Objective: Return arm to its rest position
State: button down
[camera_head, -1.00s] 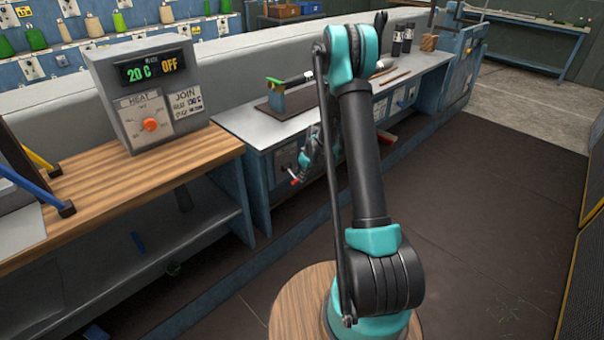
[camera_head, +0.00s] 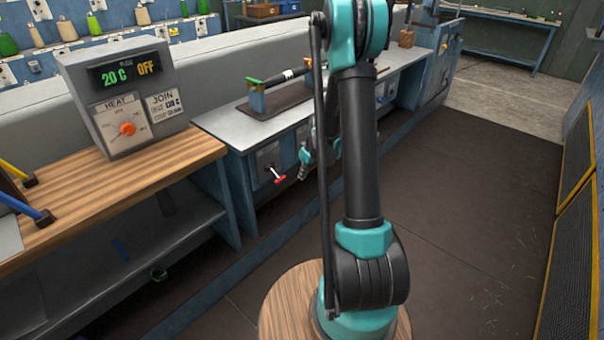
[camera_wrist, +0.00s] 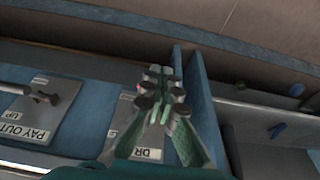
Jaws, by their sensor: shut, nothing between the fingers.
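My teal and black arm stands upright in the middle of the head view, its top at the upper edge of the picture. My gripper (camera_head: 304,160) hangs low behind the arm, in front of the grey workbench, and is partly hidden there. In the wrist view my gripper (camera_wrist: 165,88) has teal fingers with dark pads, drawn together at the tips with nothing between them. It is close to blue bench panels, with a "PAY OUT" plate (camera_wrist: 45,115) to the left.
The heat control box (camera_head: 124,100), reading 20 C and OFF, stands on the wooden bench (camera_head: 125,185) at left. A red handle (camera_head: 279,179) sticks out of the grey bench's front (camera_head: 225,128). Yellow-edged dark panels (camera_head: 570,240) stand at right. Open dark floor (camera_head: 460,210) lies between.

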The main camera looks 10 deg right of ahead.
jog(key=s+r+m+h, duration=0.1)
jog(key=s+r+m, duration=0.2)
jog(key=s, duration=1.2)
jog(key=s+a+r+m+t+h, duration=0.1)
jog(key=s+r+m, duration=0.3)
jog(key=s+r, duration=0.4)
jog(key=s, duration=0.6)
jog(key=shift+s, duration=0.35)
jog(key=shift+r, duration=0.2)
